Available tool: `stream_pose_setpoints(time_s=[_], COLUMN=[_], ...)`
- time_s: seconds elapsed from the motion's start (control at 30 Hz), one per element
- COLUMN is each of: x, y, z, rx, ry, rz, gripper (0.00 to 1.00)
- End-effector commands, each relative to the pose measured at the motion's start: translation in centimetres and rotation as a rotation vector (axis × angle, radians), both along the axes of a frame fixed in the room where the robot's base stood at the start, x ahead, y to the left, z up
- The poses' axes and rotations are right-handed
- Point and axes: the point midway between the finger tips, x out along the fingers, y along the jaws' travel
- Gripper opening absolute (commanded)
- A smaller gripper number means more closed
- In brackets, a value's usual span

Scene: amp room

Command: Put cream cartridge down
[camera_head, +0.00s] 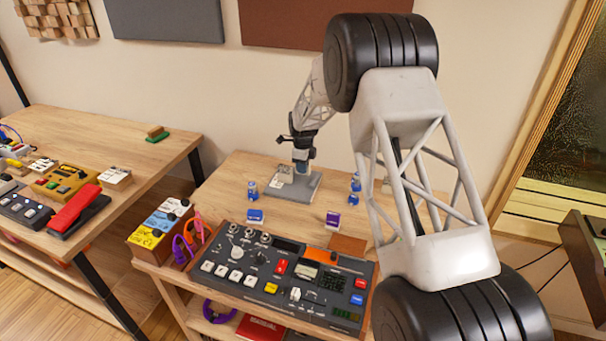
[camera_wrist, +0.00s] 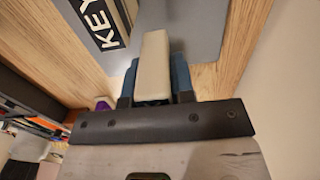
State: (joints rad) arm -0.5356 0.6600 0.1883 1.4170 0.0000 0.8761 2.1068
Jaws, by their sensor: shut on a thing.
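My gripper (camera_head: 301,163) is over the grey mat (camera_head: 304,192) at the back of the middle table. In the wrist view, my gripper (camera_wrist: 156,85) is shut on the cream cartridge (camera_wrist: 154,60), a pale block standing out between its blue fingers. The cartridge is over or on the mat (camera_wrist: 205,25); I cannot tell whether it touches. In the head view the cartridge is small and hard to make out at the fingertips. A "KEY" label (camera_wrist: 108,28) lies on the mat beside the cartridge in the wrist view.
Small blue figures (camera_head: 252,189) (camera_head: 355,185) stand on both sides of the mat. A blue block (camera_head: 255,216) and a purple block (camera_head: 333,220) lie in front. A large control panel (camera_head: 262,268) fills the table's front. A second table (camera_head: 140,135) with pedals stands left.

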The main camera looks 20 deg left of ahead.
Motion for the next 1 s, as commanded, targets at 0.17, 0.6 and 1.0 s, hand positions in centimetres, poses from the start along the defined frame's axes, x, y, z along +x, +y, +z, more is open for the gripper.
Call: stream_pose_setpoints(time_s=[0.17, 0.6, 1.0], x=[0.0, 0.0, 0.0], y=[0.0, 0.0, 0.0], z=[-1.1, -3.5, -3.8], rx=[-0.001, 0.0, 0.0], ry=[0.002, 0.0, 0.0], rz=[0.0, 0.0, 0.0], gripper=[0.0, 0.0, 0.4])
